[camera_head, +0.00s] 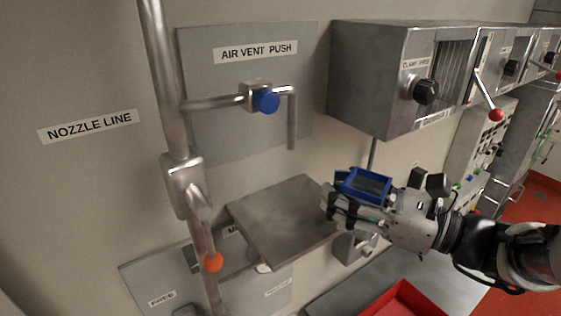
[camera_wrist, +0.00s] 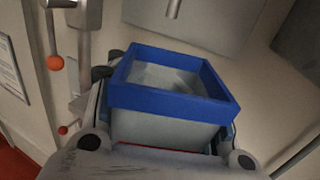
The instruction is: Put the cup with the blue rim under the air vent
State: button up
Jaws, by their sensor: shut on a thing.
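The cup with the blue rim (camera_head: 366,183) is square and held upright or nearly so in my gripper (camera_head: 340,202), to the right of the steel shelf plate (camera_head: 284,217). In the wrist view the blue-rimmed cup (camera_wrist: 172,84) has a grey body and fills the middle, clasped between the fingers; its inside looks empty or holds something clear, I cannot tell which. The air vent (camera_head: 292,118) is a bent metal pipe with a blue push button (camera_head: 266,101), on a panel labelled AIR VENT PUSH. Its open end points down above the plate, to the left of and above the cup.
A vertical pipe (camera_head: 172,90) with an orange-knobbed lever (camera_head: 213,262) stands left of the plate. A steel box with a black knob (camera_head: 426,91) and a red-knobbed lever (camera_head: 495,114) overhangs on the right. A red tray (camera_head: 405,291) lies below. The plate looks clear.

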jog(key=p+x, duration=0.1)
jog(key=x, duration=1.2)
jog(key=shift+w+a+p, duration=0.2)
jog(key=shift+w+p, duration=0.1)
jog(key=shift+p, duration=0.05)
jog(key=shift+w+f, duration=0.15)
jog(key=shift+f, duration=1.7)
jog(key=shift+a, duration=0.1)
jog(key=shift+f, duration=0.15)
jog(key=o, duration=1.2)
